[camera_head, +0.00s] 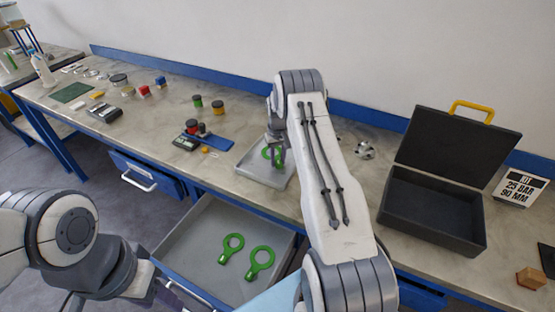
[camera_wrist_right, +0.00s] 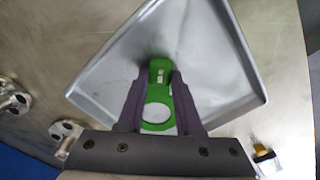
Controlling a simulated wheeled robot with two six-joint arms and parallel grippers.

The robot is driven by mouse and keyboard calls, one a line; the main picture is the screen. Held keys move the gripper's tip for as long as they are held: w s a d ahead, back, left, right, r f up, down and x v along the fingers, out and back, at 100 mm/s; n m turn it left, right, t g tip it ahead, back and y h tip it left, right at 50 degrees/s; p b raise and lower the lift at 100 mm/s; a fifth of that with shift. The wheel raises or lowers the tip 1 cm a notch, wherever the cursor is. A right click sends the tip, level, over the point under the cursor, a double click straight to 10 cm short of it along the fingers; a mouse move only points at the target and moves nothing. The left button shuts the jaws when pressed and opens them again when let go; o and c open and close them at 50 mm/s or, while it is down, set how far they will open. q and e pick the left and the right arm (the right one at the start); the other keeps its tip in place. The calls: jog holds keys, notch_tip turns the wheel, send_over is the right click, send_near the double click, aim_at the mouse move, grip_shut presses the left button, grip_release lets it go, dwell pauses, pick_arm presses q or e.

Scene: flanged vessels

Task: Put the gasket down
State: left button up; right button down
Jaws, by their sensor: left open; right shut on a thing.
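A green gasket (camera_wrist_right: 158,92), a ring with a labelled tab, is between the fingers of my right gripper (camera_wrist_right: 160,105). My right gripper is shut on it. The gasket and a shallow grey metal tray (camera_wrist_right: 108,72) show together, with the gasket over the tray; I cannot tell whether they touch. In the head view, the gasket (camera_head: 268,153) and the tray (camera_head: 272,180) are partly hidden by my right arm. My left gripper (camera_head: 150,284) is low at the left, by the front of an open drawer, its fingers hardly visible; it is open.
Two more green gaskets (camera_head: 233,245) lie in the open grey drawer (camera_head: 200,232). An open black case (camera_head: 432,212) stands right of my right arm. A blue mat (camera_head: 213,142), small jars (camera_head: 218,107) and a metal flanged part (camera_head: 364,150) are on the bench.

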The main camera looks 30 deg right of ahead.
jog(key=c, duration=0.6)
grip_release()
jog(key=shift+o, duration=0.2)
jog(key=shift+r, duration=0.25)
notch_tip(320, 180, up, 10)
jog(key=r+b, duration=0.1)
jog(key=b, duration=0.2)
jog(key=s+a+r+n, duration=0.1)
jog(key=s+a+r, duration=0.2)
jog(key=a, duration=0.5)
jog(key=s+a+r+n, duration=0.2)
jog(key=s+a+r, duration=0.1)
jog(key=a, duration=0.6)
jog(key=s+a+r+n, duration=0.1)
jog(key=s+a+r, duration=0.25)
jog(key=a, duration=0.45)
jog(key=s+a+r+n, duration=0.2)
jog(key=s+a+n, duration=0.1)
jog(key=s+a, duration=0.6)
jog(key=s+f+n, duration=0.1)
jog(key=s, duration=0.8)
jog(key=s+a+f+n+y, duration=0.1)
jog(key=s+n, duration=0.1)
jog(key=s, duration=0.7)
jog(key=shift+s+a+f, duration=0.15)
jog(key=shift+s+a, duration=0.05)
jog(key=shift+a, duration=0.05)
